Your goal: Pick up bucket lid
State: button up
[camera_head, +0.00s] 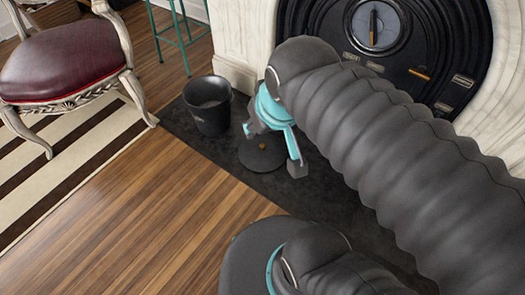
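The bucket lid (260,163) is a dark round disc with a small orange-brown knob on top. It lies on the dark hearth slab. My gripper (273,149) has teal links and dark fingertips, and it is open. Its fingers are spread apart above the lid, one toward the upper left and one toward the lower right. The knob shows in the gap between them in the picture, and nothing appears gripped. The exact height above the lid is hard to tell. The dark bucket (207,123) stands upright and open just left of the lid.
A chair with a dark red seat (66,60) stands at upper left on a striped rug (70,150). A teal stool (178,35) is behind the bucket. The marble fireplace (237,40) with its black insert rises behind my arm. Wooden floor in front is clear.

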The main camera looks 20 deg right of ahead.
aim_at(266, 153)
jog(key=u, duration=0.35)
jog(key=k, duration=0.55)
jog(key=u, duration=0.7)
jog(key=i, duration=0.65)
jog(key=z, duration=0.9)
jog(key=i, duration=0.4)
jog(key=z, duration=0.4)
